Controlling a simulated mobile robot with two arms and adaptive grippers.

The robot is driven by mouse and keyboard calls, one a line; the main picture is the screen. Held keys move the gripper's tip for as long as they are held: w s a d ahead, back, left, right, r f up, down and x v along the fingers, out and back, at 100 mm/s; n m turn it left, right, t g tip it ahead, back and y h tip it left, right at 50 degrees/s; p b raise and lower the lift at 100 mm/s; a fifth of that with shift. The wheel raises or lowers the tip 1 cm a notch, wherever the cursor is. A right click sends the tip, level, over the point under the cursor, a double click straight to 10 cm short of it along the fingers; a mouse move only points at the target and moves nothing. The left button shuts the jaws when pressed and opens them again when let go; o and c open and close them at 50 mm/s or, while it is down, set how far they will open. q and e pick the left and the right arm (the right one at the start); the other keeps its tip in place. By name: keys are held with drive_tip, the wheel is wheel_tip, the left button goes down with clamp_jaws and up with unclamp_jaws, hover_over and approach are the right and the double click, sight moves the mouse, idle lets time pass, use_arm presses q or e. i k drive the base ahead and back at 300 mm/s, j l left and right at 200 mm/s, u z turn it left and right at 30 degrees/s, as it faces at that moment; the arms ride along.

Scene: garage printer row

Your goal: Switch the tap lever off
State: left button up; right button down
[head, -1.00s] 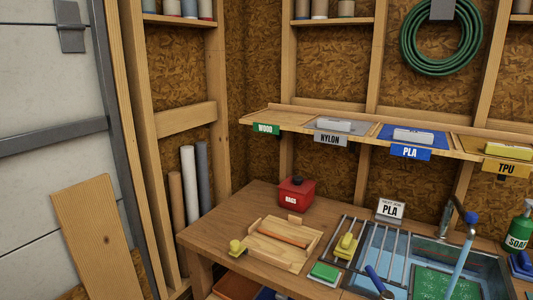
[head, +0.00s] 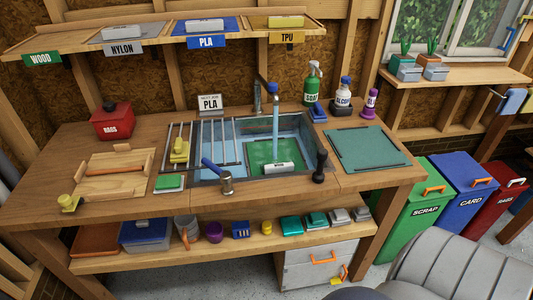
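The tap (head: 257,97) stands at the back edge of the sink (head: 313,170). It has a grey body and a blue rounded part (head: 273,88) at its front top, which may be the lever; I cannot tell its exact setting. A pale blue stream of water (head: 276,122) falls from the tap into the basin, so the tap is running. Neither of my grippers is in view.
A blue-handled mallet (head: 227,187) lies at the sink's front edge, and a black-handled item (head: 320,166) stands at its right corner. A soap bottle (head: 312,85) and a gloss bottle (head: 343,93) stand right of the tap.

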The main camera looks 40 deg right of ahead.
sight(225, 178)
drive_tip(key=k+l, duration=0.15)
drive_tip(key=l, duration=0.25)
drive_tip(key=k+l+u, duration=0.1)
drive_tip(key=l, duration=0.3)
drive_tip(key=k+l, duration=0.25)
drive_tip(key=l, duration=0.15)
